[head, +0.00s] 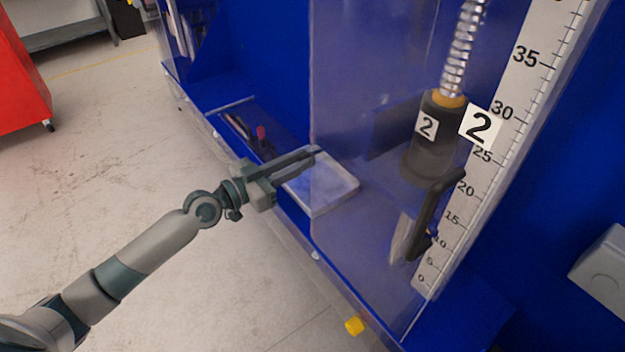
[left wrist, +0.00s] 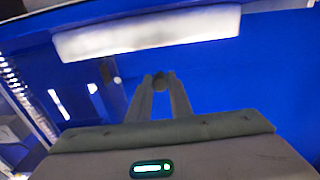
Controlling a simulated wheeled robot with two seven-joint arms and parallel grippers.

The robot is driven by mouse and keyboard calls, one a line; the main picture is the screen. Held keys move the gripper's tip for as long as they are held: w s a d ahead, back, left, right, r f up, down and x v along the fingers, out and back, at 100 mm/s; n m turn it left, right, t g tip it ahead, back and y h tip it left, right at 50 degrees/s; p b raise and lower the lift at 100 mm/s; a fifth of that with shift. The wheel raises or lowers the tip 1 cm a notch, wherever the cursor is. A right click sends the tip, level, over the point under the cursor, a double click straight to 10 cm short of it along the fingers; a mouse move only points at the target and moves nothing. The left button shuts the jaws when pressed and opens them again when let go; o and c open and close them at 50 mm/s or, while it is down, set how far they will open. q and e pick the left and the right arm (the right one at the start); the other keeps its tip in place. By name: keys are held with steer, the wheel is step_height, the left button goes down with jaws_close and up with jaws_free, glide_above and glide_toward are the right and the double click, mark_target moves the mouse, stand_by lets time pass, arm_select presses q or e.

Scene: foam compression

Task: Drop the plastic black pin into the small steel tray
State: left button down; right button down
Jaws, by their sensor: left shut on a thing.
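The small steel tray (head: 335,200) is a shallow, light grey rectangle on the blue ledge. In the left wrist view it shows as a bright, pale bar (left wrist: 150,33) near the top. In the left wrist view the gripper (left wrist: 160,84) is shut on the small black pin (left wrist: 160,82), seen as a dark round end between the fingertips. Most of the pin is hidden by the fingers. My right gripper is not in view.
A clear panel (head: 345,90) stands right beside the tray. Behind it are a black weight (head: 437,140) marked 2, a spring (head: 463,50) and a scale (head: 495,150). Tools with a red part (head: 261,132) lie on the ledge. A yellow knob (head: 354,326) protrudes at the front.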

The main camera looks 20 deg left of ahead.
arm_select(q)
steer(key=c, duration=1.5)
jaws_free()
steer(key=shift+c, duration=0.2)
steer(key=shift+s+a+f, duration=0.1)
steer(key=shift+s+a, duration=0.2)
steer(key=shift+s, duration=0.05)
steer(key=b+v, duration=0.3)
steer(key=v, duration=0.2)
steer(key=shift+s+a+f, duration=0.1)
steer(key=shift+s+a, duration=0.1)
steer(key=shift+s, duration=0.15)
steer(key=b+v, duration=0.4)
steer(key=v, duration=0.6)
steer(key=shift+s+a+r, duration=0.2)
steer(key=shift+s, duration=0.05)
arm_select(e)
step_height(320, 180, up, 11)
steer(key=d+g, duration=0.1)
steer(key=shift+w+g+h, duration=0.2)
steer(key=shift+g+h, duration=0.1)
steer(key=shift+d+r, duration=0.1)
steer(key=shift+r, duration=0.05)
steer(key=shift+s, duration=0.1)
